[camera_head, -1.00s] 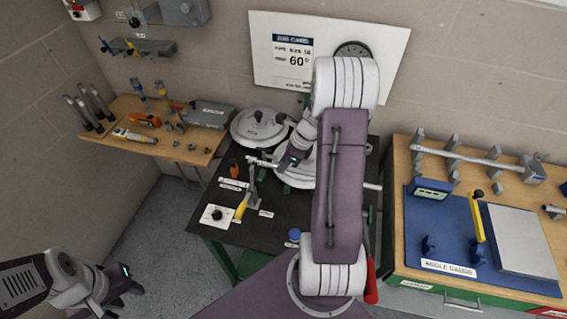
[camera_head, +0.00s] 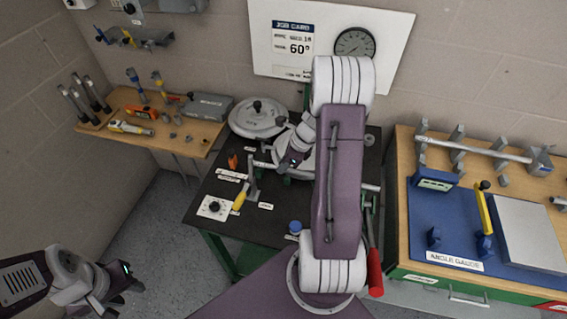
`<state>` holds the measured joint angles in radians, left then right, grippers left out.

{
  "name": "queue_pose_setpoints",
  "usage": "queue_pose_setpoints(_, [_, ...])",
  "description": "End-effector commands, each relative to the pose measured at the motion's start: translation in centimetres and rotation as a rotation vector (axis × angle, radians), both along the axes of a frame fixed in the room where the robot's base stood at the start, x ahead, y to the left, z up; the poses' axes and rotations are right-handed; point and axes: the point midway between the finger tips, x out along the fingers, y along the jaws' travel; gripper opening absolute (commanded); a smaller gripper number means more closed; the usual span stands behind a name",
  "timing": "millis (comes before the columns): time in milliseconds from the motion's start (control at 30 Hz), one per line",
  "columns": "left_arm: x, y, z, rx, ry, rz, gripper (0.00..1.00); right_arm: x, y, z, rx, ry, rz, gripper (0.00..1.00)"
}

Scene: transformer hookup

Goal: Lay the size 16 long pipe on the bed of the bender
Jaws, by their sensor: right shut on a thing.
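My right gripper (camera_head: 291,163) is shut on a thin grey pipe (camera_head: 262,165) over the dark bender bench. The pipe runs roughly left to right; its right end shows past my arm (camera_head: 371,187), and its middle is hidden. The bender's round grey parts (camera_head: 298,166) lie beneath and behind the gripper, partly covered by my arm. I cannot tell whether the pipe touches the bed. A lever with a yellow grip (camera_head: 241,197) stands left of the gripper. My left gripper (camera_head: 124,290) is empty, with its fingers apart, over the floor at lower left.
A round grey disc (camera_head: 257,117) sits at the bench's back left. A red handle (camera_head: 375,278) is at its front right. The right bench (camera_head: 403,175) holds another long pipe (camera_head: 473,150) on stands and a blue angle gauge mat (camera_head: 440,218). A wooden shelf (camera_head: 196,133) holds tools.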

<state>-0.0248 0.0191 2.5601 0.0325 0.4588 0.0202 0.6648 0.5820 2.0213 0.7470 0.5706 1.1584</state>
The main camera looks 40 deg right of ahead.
Motion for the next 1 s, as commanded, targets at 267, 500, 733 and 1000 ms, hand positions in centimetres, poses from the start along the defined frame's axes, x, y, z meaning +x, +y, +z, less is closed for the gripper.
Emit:
queue_pose_setpoints(267, [0.01, 0.0, -0.55, 0.0, 0.0, 0.0, 0.36, 0.0, -0.01, -0.83, -0.001, -0.001, 0.0, 0.0])
queue_pose_setpoints(500, [0.01, 0.0, -0.54, 0.0, 0.0, 0.0, 0.36, 0.01, -0.02, -0.8, -0.001, -0.001, 0.0, 0.41])
queue_pose_setpoints(733, [0.01, 0.0, -0.55, 0.0, 0.0, 0.0, 0.36, 0.03, -0.12, -0.81, -0.003, -0.001, -0.001, 0.41])
queue_pose_setpoints(1000, [0.01, 0.0, -0.55, 0.0, 0.0, 0.0, 0.36, 0.03, -0.18, -0.81, -0.005, -0.001, -0.003, 0.41])
